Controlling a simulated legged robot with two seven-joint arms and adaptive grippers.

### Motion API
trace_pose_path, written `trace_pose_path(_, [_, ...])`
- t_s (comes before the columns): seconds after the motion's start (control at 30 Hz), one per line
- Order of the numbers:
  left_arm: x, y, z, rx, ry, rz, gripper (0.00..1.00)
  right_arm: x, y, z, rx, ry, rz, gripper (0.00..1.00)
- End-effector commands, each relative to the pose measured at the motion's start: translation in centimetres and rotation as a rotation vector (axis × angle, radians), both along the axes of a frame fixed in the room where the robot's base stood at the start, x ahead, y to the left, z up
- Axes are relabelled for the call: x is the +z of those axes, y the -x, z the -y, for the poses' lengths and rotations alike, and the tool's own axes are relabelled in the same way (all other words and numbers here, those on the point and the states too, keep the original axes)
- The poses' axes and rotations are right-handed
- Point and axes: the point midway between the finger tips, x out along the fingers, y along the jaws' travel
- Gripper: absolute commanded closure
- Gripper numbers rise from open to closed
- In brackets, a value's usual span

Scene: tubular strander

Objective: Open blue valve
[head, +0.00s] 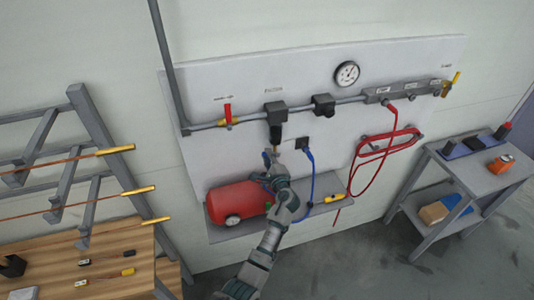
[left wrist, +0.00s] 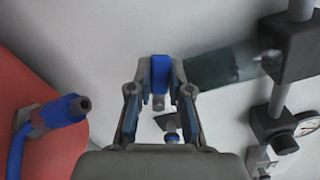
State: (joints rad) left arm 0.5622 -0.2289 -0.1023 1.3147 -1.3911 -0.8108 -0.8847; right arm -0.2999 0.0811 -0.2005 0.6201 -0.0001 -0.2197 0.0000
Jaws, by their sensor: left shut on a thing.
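The blue valve handle (left wrist: 160,72) is between the two fingers of my left gripper (left wrist: 160,84) in the left wrist view, and the fingers are shut on it. In the head view my left gripper (head: 270,160) is below the dark filter unit (head: 275,132) on the wall panel, above the red tank (head: 236,201). The gripper hides most of the valve there. My right gripper is not in view.
A grey pipe (head: 350,101) crosses the panel, with a red-handled valve (head: 227,114), a gauge (head: 347,73) and a yellow handle (head: 453,80). A blue hose (head: 310,178) and a coiled red hose (head: 375,150) hang right. A rack (head: 85,130) stands left, a grey cart (head: 470,175) right.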

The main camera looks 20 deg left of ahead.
Motion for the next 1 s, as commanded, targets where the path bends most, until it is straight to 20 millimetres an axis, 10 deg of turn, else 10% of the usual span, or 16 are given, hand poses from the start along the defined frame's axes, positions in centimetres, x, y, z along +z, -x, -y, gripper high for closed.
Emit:
trace_pose_path(0.87, [-0.2,-0.2,0.5,-0.002,-0.157,-0.123,1.00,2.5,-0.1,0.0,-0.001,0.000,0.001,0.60])
trace_pose_path(1.0, [-0.2,-0.2,0.5,-0.003,-0.157,-0.122,0.55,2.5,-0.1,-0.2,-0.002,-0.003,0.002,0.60])
